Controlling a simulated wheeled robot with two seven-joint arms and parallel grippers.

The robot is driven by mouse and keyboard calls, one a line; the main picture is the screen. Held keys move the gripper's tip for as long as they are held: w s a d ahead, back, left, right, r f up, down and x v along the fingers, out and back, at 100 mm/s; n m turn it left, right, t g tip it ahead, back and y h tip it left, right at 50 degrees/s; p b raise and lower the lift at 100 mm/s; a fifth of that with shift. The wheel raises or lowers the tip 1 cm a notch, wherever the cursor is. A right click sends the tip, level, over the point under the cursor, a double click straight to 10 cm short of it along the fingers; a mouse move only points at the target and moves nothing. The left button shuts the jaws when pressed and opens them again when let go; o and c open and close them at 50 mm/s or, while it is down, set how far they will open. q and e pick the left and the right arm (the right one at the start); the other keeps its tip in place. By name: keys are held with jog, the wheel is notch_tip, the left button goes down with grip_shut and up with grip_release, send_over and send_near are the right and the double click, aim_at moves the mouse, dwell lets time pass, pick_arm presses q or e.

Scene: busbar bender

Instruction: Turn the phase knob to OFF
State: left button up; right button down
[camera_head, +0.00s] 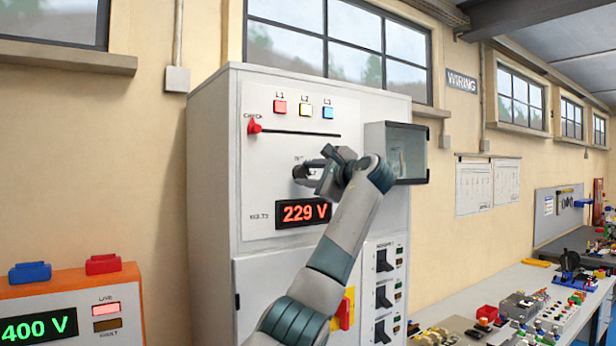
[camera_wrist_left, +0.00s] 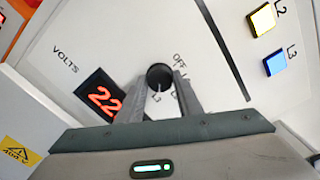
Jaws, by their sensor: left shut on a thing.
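The phase knob (camera_wrist_left: 159,76) is a round black knob on the white cabinet panel, seen in the left wrist view. A pale pointer line on it appears to face the L3 label (camera_wrist_left: 157,98), away from the OFF label (camera_wrist_left: 180,60). My left gripper (camera_wrist_left: 160,88) has a finger on either side of the knob and is shut on it. In the head view my left gripper (camera_head: 306,174) reaches the panel just above the voltage display (camera_head: 303,213), which reads 229 V. My right gripper is out of view.
Red, yellow and blue lamps L1, L2 and L3 (camera_head: 304,108) and a red CHECK slider (camera_head: 254,127) sit above. A screen box (camera_head: 404,152) juts out right of my gripper. Black breaker handles (camera_head: 383,296) are lower right. A 400 V unit (camera_head: 70,310) stands left.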

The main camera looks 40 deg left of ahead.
pick_arm(q)
jog(key=n+b, duration=0.1)
jog(key=n, duration=0.1)
jog(key=shift+f+n, duration=0.2)
jog(key=shift+n, duration=0.2)
jog(key=n+b, duration=0.1)
jog(key=n, duration=0.1)
jog(key=shift+n, duration=0.4)
jog(key=n, duration=0.6)
jog(key=shift+b, duration=0.3)
jog(key=n, duration=0.7)
jog(key=n+p, duration=0.1)
jog(key=n, duration=0.6)
jog(key=shift+f, duration=0.15)
jog(key=shift+n, duration=0.3)
